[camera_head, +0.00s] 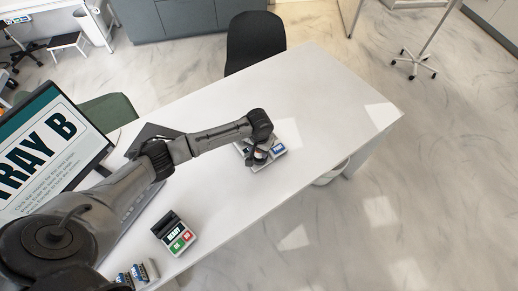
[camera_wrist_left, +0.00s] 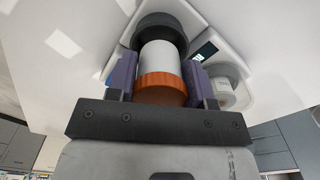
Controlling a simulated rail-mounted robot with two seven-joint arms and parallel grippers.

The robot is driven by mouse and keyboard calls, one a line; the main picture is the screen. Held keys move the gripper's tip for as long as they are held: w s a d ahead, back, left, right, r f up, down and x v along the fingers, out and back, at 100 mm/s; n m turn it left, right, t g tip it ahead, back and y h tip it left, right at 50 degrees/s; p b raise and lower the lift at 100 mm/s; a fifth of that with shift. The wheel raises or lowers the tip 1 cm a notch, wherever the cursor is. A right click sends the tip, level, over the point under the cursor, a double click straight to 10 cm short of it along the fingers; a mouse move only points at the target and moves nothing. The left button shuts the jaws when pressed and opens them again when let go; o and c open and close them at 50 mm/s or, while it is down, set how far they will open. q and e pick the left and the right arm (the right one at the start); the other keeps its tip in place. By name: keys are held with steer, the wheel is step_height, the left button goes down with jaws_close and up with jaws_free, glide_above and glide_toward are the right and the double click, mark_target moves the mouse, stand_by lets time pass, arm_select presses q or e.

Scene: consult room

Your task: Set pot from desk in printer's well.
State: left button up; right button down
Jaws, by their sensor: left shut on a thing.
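My left gripper (camera_head: 257,161) reaches over the printer (camera_head: 279,149) on the white desk (camera_head: 320,100). In the left wrist view its jaws (camera_wrist_left: 160,88) are shut on the pot (camera_wrist_left: 162,65), which has a white body and an orange cap. The pot's far end is at the printer's dark round well (camera_wrist_left: 168,24); whether it is inside or just above the well I cannot tell. The printer's white body (camera_wrist_left: 215,28), a small dark display and a roll at its side also show. In the head view the arm and gripper hide the pot and much of the printer. My right gripper is not in view.
A small device (camera_head: 176,234) with a READY display and green and red buttons stands near the desk's front edge. Blue-and-white items (camera_head: 140,272) lie at the bottom left. A monitor (camera_head: 45,140) reads TRAY B. The desk's right part is clear. A black chair (camera_head: 254,40) stands behind.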

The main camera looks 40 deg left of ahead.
arm_select(q)
steer(key=shift+f+p, duration=0.1)
steer(key=shift+p, duration=0.4)
stand_by(0.6)
steer(key=shift+f, duration=0.55)
steer(key=shift+f+p, duration=0.3)
steer(key=shift+f, duration=0.1)
stand_by(0.6)
steer(key=shift+f, duration=0.2)
stand_by(0.6)
